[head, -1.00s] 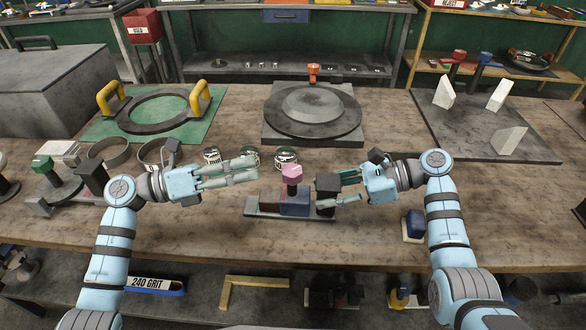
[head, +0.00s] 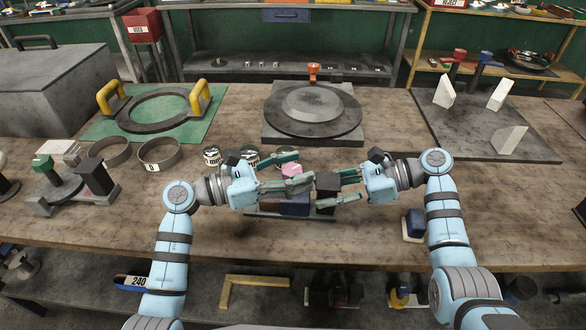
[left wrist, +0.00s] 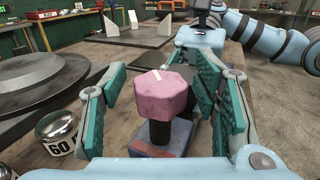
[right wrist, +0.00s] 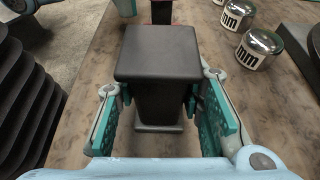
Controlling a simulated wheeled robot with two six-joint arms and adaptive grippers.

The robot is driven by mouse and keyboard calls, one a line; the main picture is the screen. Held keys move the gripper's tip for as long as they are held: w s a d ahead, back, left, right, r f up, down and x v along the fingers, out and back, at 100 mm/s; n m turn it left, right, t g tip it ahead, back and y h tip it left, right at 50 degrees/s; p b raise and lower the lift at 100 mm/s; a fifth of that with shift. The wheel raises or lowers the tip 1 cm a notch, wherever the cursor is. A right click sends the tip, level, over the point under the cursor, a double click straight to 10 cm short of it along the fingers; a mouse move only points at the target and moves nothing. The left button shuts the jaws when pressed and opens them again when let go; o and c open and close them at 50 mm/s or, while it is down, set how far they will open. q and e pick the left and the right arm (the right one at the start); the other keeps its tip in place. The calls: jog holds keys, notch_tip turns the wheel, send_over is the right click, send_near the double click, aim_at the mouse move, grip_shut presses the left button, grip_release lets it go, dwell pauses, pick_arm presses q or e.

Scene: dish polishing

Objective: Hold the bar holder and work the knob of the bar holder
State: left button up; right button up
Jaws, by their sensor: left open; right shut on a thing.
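The bar holder stands on the bench, with a grey base (head: 265,215), a blue block (head: 295,207) and a dark upright block (head: 327,186). Its pink knob (head: 291,170) is partly hidden by my left gripper in the head view. In the left wrist view the pink faceted knob (left wrist: 163,94), with a white mark on top, sits on a dark stem between the open fingers of my left gripper (left wrist: 165,105). My right gripper (right wrist: 163,115) is shut on the dark block (right wrist: 158,85) at the holder's right end. The dark block also shows close up in the right wrist view.
Several silver weights (head: 211,155) stand just behind the holder. A round grey turntable (head: 313,108) is behind them. Two rings (head: 159,155) and another knobbed fixture (head: 72,187) lie to the left. The front of the bench is mostly clear.

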pick_arm(q)
jog(key=c, duration=1.2)
jog(key=shift+g, duration=0.3)
jog(key=m+g, duration=0.2)
jog(key=g, duration=0.1)
jog(key=m+g+h, duration=0.1)
jog(key=m+g, duration=0.2)
jog(key=g, duration=0.1)
jog(key=shift+w, duration=0.1)
jog(key=shift+f+m+g, duration=0.1)
jog(key=shift+m+g, duration=0.4)
jog(key=shift+g, duration=0.5)
jog(key=o, duration=1.2)
